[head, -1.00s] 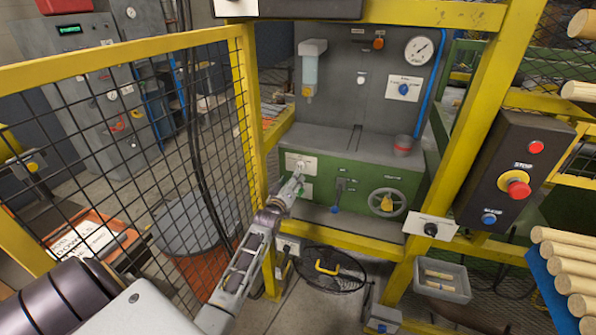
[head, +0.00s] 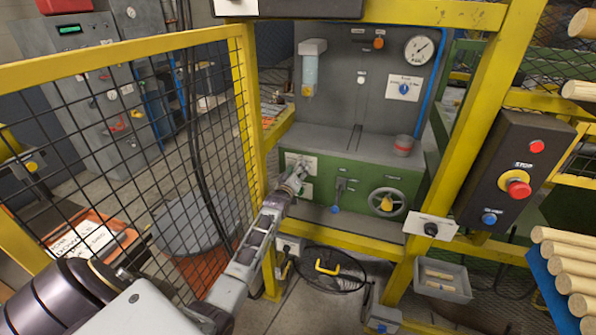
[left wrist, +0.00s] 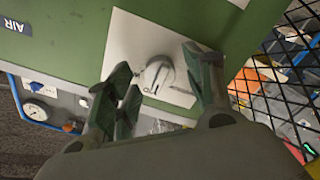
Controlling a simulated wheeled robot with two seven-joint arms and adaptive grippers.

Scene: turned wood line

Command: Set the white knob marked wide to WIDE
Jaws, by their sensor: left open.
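The white knob (left wrist: 157,75) sits on a white plate (left wrist: 140,48) on the green panel, seen in the left wrist view. Its dial marks are too small to read. In the head view the plate (head: 291,158) is at the upper left of the green machine front, and my gripper partly hides the knob. My left gripper (head: 298,178) is open in front of the plate. In the left wrist view its fingers (left wrist: 160,82) stand on either side of the knob; I cannot tell whether they touch it. My right gripper is not in view.
A yellow post (head: 247,110) and mesh fence stand left of my forearm. A lever with a blue end (head: 335,208) and a handwheel (head: 387,203) are right of the plate. A yellow rail (head: 345,238) runs below. A red stop button (head: 517,187) is at the right.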

